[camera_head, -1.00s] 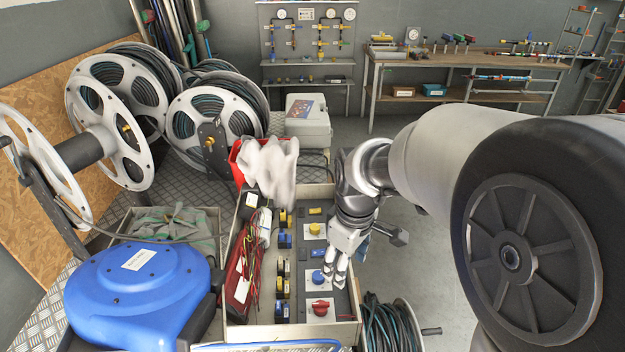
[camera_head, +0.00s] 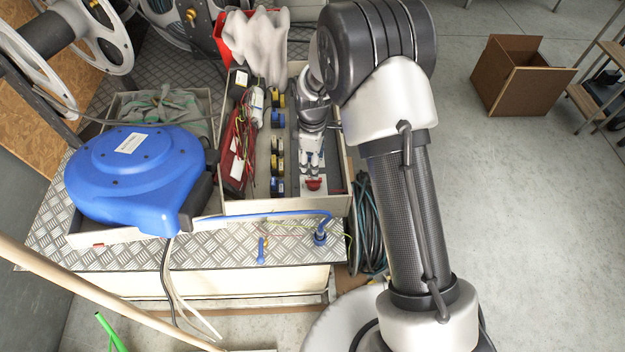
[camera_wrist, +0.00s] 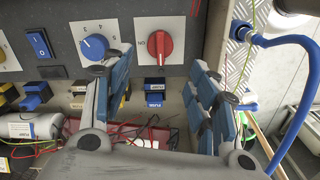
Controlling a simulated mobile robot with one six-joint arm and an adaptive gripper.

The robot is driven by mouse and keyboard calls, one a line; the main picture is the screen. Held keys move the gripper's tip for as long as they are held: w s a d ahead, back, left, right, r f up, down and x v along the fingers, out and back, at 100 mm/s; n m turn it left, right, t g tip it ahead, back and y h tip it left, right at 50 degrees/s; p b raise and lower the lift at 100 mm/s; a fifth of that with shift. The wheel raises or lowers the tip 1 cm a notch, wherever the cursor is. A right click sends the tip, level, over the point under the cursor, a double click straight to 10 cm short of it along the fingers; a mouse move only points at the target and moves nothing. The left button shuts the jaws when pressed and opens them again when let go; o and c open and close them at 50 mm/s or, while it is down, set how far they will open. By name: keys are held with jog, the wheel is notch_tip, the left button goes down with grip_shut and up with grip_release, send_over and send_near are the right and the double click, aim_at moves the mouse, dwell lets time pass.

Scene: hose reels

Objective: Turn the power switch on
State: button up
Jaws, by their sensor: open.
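The red rotary switch (camera_head: 313,184) sits on a white plate at the near end of the dark panel, just below my gripper (camera_head: 312,160). In the wrist view the red switch (camera_wrist: 159,45) has its grip roughly upright in the picture, with lettering that looks like ON to its left. My gripper (camera_wrist: 160,66) is open there, one finger each side of the switch's line, apart from it and holding nothing. A blue dial (camera_wrist: 95,47) with numbers is left of the switch, partly close behind the left fingertip. A blue rocker (camera_wrist: 38,43) is further left.
Blue and yellow blocks (camera_head: 277,160) and a red bin with wires (camera_head: 238,150) lie left of the panel. A blue hose reel (camera_head: 135,165) stands at left. A blue cable (camera_head: 319,237) plugs in at the front. The floor at right is mostly clear, with a box (camera_head: 510,85).

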aim_at(314, 182)
notch_tip(314, 182, down, 9)
jog(key=shift+f+b, duration=0.2)
jog(key=shift+b, duration=0.9)
jog(key=shift+c, duration=0.3)
jog(key=c, duration=1)
